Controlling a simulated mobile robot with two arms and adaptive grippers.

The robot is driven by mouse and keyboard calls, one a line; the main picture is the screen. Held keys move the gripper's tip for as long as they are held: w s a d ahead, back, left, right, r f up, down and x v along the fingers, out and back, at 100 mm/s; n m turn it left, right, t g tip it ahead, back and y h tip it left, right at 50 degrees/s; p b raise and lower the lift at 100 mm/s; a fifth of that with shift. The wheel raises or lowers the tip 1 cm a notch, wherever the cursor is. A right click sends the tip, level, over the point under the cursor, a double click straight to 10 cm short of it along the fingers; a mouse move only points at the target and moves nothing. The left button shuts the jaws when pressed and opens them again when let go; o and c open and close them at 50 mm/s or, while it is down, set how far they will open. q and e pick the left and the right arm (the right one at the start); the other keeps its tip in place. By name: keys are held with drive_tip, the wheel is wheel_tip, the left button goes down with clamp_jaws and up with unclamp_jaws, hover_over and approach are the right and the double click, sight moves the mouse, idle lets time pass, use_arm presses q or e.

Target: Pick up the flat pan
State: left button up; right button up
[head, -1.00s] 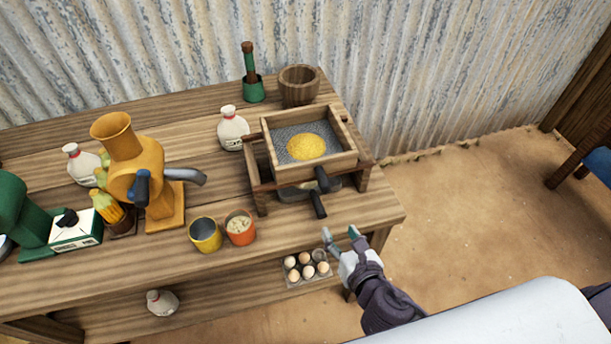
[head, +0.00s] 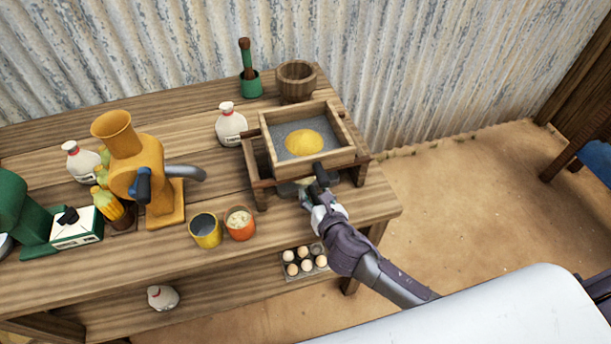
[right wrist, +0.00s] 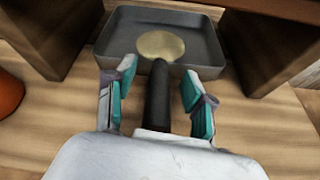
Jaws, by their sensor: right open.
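The flat pan (right wrist: 205,45) is dark grey and square, with a pale yellow round patch on its floor, and sits under the wooden sieve stand. Its dark handle (right wrist: 158,98) points toward me. In the head view the pan (head: 288,189) is mostly hidden by the sieve and my gripper. My right gripper (right wrist: 158,82) is open, with one finger on each side of the handle and visible gaps on both sides. It also shows at the stand's front in the head view (head: 308,193). My left gripper is in neither view.
The wooden sieve (head: 349,152) with yellow meal stands above the pan; the stand's legs (right wrist: 262,45) flank it. An orange cup (head: 240,231) and a yellow cup (head: 205,238) stand to the left. Eggs (head: 306,265) lie on the lower shelf.

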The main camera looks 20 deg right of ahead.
drive_tip(key=shift+w+f, duration=0.15)
drive_tip(key=shift+w, duration=0.25)
drive_tip(key=shift+s, duration=0.1)
clamp_jaws()
